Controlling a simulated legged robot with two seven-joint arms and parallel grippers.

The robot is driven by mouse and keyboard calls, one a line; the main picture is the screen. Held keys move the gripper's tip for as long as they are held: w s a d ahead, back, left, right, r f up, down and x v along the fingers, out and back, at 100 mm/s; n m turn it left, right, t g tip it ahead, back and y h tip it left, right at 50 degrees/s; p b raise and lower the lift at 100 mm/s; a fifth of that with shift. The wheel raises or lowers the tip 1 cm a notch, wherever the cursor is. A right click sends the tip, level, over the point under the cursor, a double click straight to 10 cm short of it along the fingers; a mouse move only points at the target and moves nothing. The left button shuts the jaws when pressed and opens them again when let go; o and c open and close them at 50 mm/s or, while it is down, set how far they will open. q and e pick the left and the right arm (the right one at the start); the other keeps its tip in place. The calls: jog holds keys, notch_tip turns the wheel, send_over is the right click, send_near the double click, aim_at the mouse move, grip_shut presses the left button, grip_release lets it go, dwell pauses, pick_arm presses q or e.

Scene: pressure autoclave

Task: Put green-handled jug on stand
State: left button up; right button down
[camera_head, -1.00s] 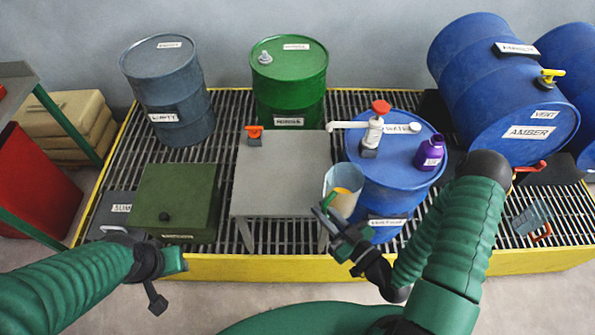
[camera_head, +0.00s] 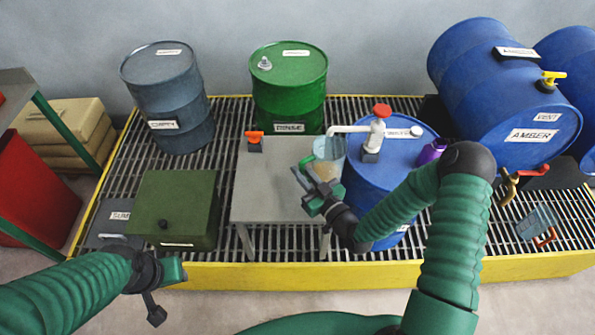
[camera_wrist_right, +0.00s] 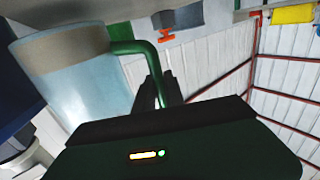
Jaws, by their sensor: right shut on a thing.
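The clear jug (camera_head: 330,147) has a beige content low inside it. My right gripper (camera_head: 312,190) is shut on its green handle, which shows in the right wrist view (camera_wrist_right: 150,55) beside the jug body (camera_wrist_right: 80,90). In the head view the jug looks roughly upright, at the right edge of the grey stand (camera_head: 270,190), beside the pump drum. I cannot tell whether it touches the stand. The stand's top is mostly bare, with a small orange-topped grey item (camera_head: 254,141) at its back left. My left gripper (camera_head: 172,271) hangs at the front left; its jaws are unclear.
The blue drum (camera_head: 385,180) with a red-topped pump (camera_head: 376,130) and a purple bottle (camera_head: 432,151) stands close right of the stand. A green box (camera_head: 174,200) is to its left, a green drum (camera_head: 289,90) behind. An orange-handled jug (camera_head: 537,221) is at far right.

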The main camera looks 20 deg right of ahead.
jog(key=shift+w+d+f, duration=0.25)
jog(key=shift+w+f, duration=0.4)
jog(key=shift+f, duration=0.2)
jog(key=shift+a, duration=0.65)
jog(key=c, duration=1.5)
grip_release()
jog(key=shift+a, duration=0.15)
jog(key=shift+o, duration=0.5)
jog(key=shift+d, duration=0.55)
jog(key=v, duration=1.2)
jog(key=shift+b, duration=0.3)
jog(key=shift+a+r, duration=0.1)
jog(key=shift+a, duration=0.05)
